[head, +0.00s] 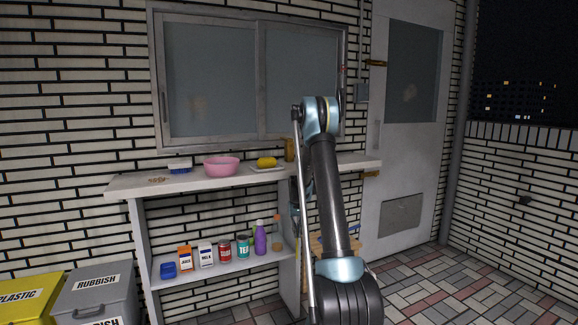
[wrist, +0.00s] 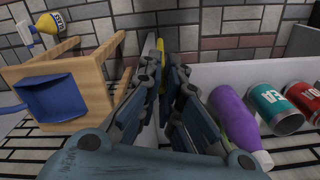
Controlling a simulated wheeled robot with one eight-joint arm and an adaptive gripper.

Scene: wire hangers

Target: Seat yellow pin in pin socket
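My gripper (wrist: 171,62) shows in the wrist view, its two dark blue fingers reaching away with a narrow gap between the tips. In the head view my arm hides most of it. I cannot make out a pin socket in either view. An ochre upright block (head: 289,150) stands near the counter's right end, close to my arm; what it is stays unclear.
The counter (head: 135,186) holds a pink bowl (head: 221,167), a yellow sponge-like thing (head: 266,162) and a blue-and-white thing (head: 180,166). Cartons, cans and a purple bottle (wrist: 236,118) stand on the shelf below. A wooden stool (wrist: 88,65) and blue dustpan (wrist: 50,98) are left in the wrist view.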

